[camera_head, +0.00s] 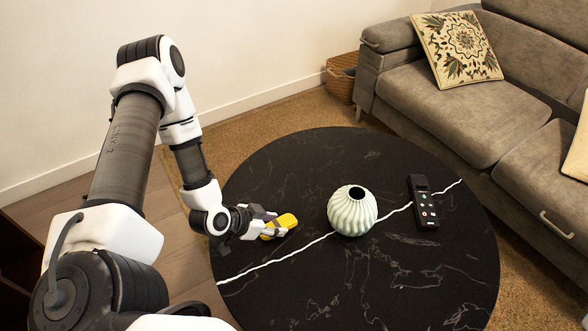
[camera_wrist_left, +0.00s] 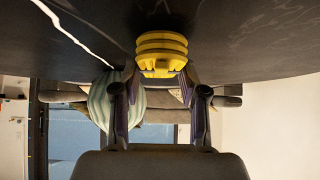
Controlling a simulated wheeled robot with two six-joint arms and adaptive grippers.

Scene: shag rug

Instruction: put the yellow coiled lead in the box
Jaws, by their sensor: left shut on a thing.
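The yellow coiled lead (camera_head: 284,222) is at the left part of the round black table, a compact ribbed bundle. It also shows in the left wrist view (camera_wrist_left: 162,52), at the ends of the fingers. My left gripper (camera_head: 271,223) is shut on the lead, with its purple-lined fingers on either side of it; it also shows in the left wrist view (camera_wrist_left: 158,78). I cannot tell whether the lead still touches the tabletop. My right gripper is not in view. No plain box shows; a wicker basket (camera_head: 340,82) stands on the floor beyond the table.
A pale green ribbed vase (camera_head: 353,211) stands mid-table, right of my left gripper. A black remote (camera_head: 423,203) lies farther right. The round black table (camera_head: 300,160) is bare at its back and front. A grey sofa (camera_head: 460,100) with cushions stands at the right.

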